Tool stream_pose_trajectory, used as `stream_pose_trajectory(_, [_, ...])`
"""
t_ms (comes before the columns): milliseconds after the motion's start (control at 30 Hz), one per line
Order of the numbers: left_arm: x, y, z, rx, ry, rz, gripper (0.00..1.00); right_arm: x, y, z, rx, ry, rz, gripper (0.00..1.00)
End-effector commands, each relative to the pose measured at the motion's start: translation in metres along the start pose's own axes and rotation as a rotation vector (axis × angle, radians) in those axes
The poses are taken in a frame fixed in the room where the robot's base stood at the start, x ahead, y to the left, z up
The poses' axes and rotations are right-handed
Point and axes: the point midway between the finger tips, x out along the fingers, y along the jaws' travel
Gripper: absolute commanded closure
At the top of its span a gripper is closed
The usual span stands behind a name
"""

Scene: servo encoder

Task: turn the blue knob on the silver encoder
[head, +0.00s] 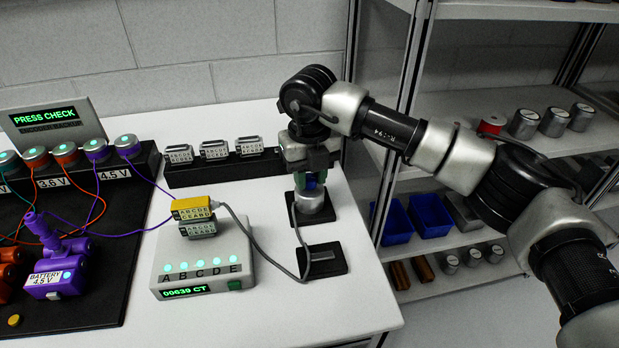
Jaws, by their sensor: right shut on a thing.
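The silver encoder (311,208) stands upright on a black base plate (323,219) at the right part of the white table. My right gripper (311,180) comes down on it from above and is shut around the blue knob (312,184) on its top. Most of the knob is hidden by the fingers. My left gripper does not show.
A white box (204,262) with lights A to E reads "00639 CT" and carries a yellow-topped connector (192,206). A rack of connectors (214,165) stands behind. A purple battery (62,270) lies left. Shelves with blue bins (428,215) stand right.

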Motion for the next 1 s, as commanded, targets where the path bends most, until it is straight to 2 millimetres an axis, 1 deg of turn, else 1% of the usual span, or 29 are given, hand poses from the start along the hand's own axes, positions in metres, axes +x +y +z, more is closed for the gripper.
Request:
stream_pose_trajectory(100, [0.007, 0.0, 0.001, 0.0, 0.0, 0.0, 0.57, 0.001, -0.001, 0.001, 0.113, -0.003, -0.001, 0.94])
stream_pose_trajectory(700, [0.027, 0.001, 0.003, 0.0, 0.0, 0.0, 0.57, 0.0, -0.001, 0.001, 0.68, -0.004, 0.001, 0.94])
stream_pose_trajectory(1000, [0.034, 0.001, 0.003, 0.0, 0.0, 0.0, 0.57, -0.001, 0.0, 0.001, 0.913, -0.003, 0.002, 0.94])
